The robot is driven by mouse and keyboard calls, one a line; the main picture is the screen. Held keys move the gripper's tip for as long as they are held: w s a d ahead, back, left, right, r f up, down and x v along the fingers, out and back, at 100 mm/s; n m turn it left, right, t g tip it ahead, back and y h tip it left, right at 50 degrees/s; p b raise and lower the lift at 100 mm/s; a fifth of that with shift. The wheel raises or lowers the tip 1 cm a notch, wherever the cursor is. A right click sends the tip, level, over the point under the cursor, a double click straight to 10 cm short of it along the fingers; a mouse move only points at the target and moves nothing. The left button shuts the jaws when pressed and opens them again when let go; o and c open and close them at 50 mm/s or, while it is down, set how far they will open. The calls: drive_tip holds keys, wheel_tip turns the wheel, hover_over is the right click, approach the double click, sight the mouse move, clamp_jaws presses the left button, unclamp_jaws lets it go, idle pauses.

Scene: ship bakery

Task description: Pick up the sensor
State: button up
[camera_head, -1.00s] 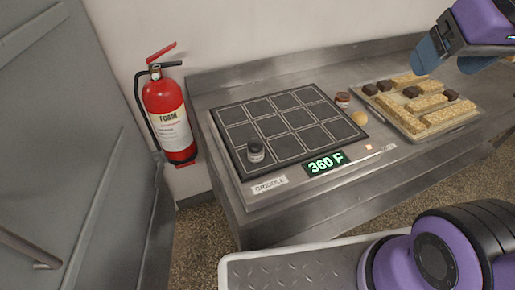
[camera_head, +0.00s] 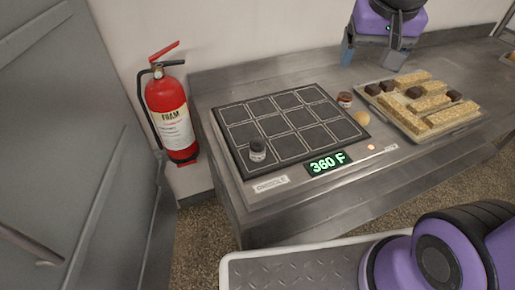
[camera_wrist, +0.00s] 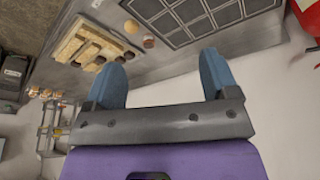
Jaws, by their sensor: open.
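A small dark cylinder (camera_head: 257,150) with a pale band, which looks like the sensor, stands upright on the front left part of the black griddle plate (camera_head: 285,97). I cannot make it out in the wrist view. My gripper (camera_head: 372,56) is open and empty. It is above the back of the counter, to the right of the griddle and well apart from the cylinder. Its blue fingers also show wide apart in the wrist view (camera_wrist: 160,70).
A jar (camera_head: 345,99) and a round tan item (camera_head: 361,118) sit at the griddle's right. A tray (camera_head: 436,137) of bars and dark pieces lies farther right. A lit "360 F" display (camera_head: 327,163) fronts the griddle.

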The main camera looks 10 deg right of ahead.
drive_tip(key=w+a+f+m+g, duration=0.1)
drive_tip(key=w+a+f+m, duration=0.1)
drive_tip(key=w+a+f, duration=0.6)
drive_tip(key=m+g+y, duration=0.1)
drive_tip(key=m+g, duration=0.1)
hover_over(257, 140)
wheel_tip(257, 140, down, 12)
drive_tip(key=shift+d+f, duration=0.1)
drive_tip(key=shift+f, duration=0.3)
wheel_tip(257, 140, down, 4)
drive_tip(key=shift+f, duration=0.2)
drive_tip(key=shift+s+f, duration=0.15)
drive_tip(key=shift+f, duration=2.9)
drive_tip(key=shift+c, duration=0.5)
drive_tip(key=c, duration=1)
